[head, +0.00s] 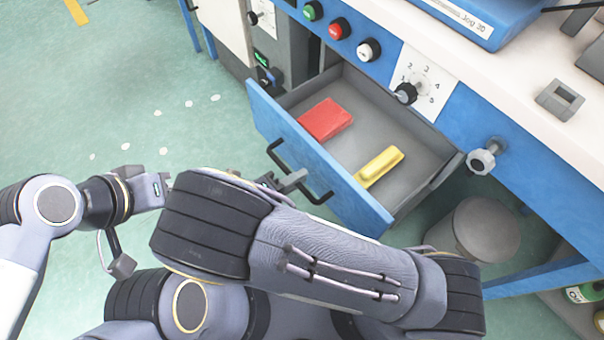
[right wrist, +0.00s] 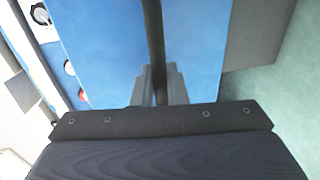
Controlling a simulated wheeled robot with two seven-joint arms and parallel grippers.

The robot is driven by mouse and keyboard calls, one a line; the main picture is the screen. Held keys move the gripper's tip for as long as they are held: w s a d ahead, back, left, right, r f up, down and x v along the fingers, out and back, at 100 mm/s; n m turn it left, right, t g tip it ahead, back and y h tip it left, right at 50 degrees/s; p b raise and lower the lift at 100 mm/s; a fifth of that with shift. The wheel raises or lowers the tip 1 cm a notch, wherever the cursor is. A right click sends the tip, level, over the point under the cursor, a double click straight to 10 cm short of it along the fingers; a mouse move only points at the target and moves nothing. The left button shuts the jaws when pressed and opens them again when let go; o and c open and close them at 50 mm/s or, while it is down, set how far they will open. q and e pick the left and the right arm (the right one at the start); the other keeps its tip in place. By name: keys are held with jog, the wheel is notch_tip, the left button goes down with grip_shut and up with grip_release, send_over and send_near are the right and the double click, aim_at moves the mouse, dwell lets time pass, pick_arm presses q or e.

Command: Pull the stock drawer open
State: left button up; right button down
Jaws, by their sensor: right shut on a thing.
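The stock drawer (head: 328,172) has a blue front and a grey inside. It stands pulled out from the blue workbench in the head view. A red block (head: 325,119) and a yellow piece (head: 380,166) lie in it. My right gripper (head: 290,181) is at the black bar handle (head: 277,155) on the drawer front. In the right wrist view its fingers (right wrist: 160,85) are closed around the dark handle bar (right wrist: 153,35), in front of the blue panel. My left gripper (head: 160,188) is at the left over the floor, away from the drawer; its fingers are not clear.
Above the drawer are coloured buttons (head: 337,31) and a rotary dial (head: 406,92). A knob (head: 482,160) sticks out to the right of the drawer. A round grey stool-like object (head: 487,228) stands below the bench.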

pick_arm(q)
jog(key=shift+s+a+f, duration=0.1)
jog(key=shift+s+a, duration=0.1)
jog(key=shift+a, duration=0.05)
pick_arm(e)
jog(key=shift+s+a, duration=0.25)
jog(key=shift+a, duration=0.05)
jog(key=c, duration=1.5)
grip_release()
jog(key=shift+c, duration=0.2)
